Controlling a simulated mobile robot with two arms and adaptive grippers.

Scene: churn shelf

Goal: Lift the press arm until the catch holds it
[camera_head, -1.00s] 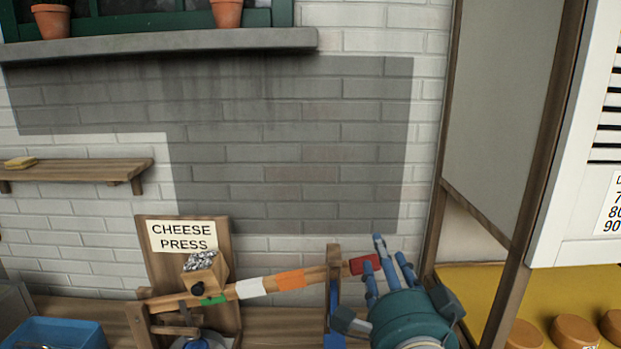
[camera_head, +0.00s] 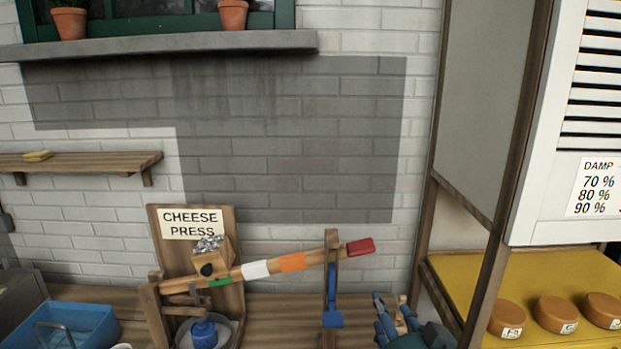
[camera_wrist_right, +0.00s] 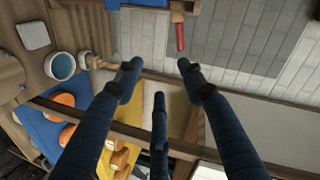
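The press arm (camera_head: 257,269) is a wooden bar with green, white and orange bands and a red grip (camera_head: 360,246) at its right end. It slopes up to the right, past a wooden post (camera_head: 332,245). A blue catch (camera_head: 332,290) stands on this post, its top close under the bar; whether it bears the bar I cannot tell. My right gripper (camera_head: 397,312) is below and right of the red grip, apart from it. In the right wrist view its fingers (camera_wrist_right: 157,75) are spread and empty, with the red grip (camera_wrist_right: 180,36) beyond them. My left gripper is not in view.
The cheese press sign (camera_head: 192,222) stands behind the bar, with a wooden block (camera_head: 214,261) on the bar. A blue tub (camera_head: 70,328) is at left. A wooden frame and a yellow shelf (camera_head: 470,275) with cheeses (camera_head: 556,314) stand at right.

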